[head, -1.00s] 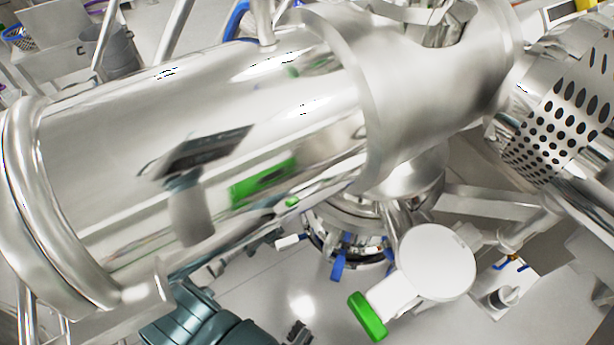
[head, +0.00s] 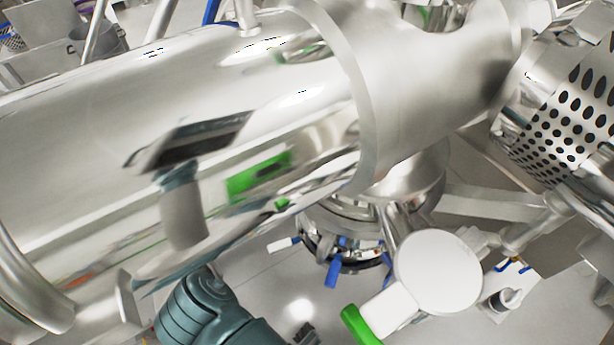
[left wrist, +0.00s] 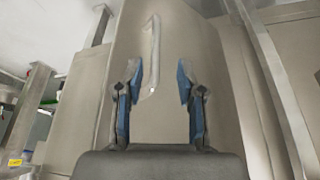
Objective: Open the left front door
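In the left wrist view a tall pale metal panel (left wrist: 172,115), which looks like a door, fills the middle. A slim vertical handle (left wrist: 152,50) with a bent lower end stands on it. My left gripper (left wrist: 158,70) is open, with its two blue-and-black fingers apart. The handle appears between the fingers, nearer the left one. I see no contact, and the distance to the handle is unclear. In the head view the door and handle cannot be made out. A teal link of my arm shows at the bottom. My right gripper is not in view.
A large shiny steel cylinder (head: 90,130) crosses the head view close by. A perforated drum (head: 560,120) is at the right. Below are a white disc (head: 438,272) and a green-ended part (head: 360,326). In the left wrist view metal posts (left wrist: 275,90) stand right of the panel.

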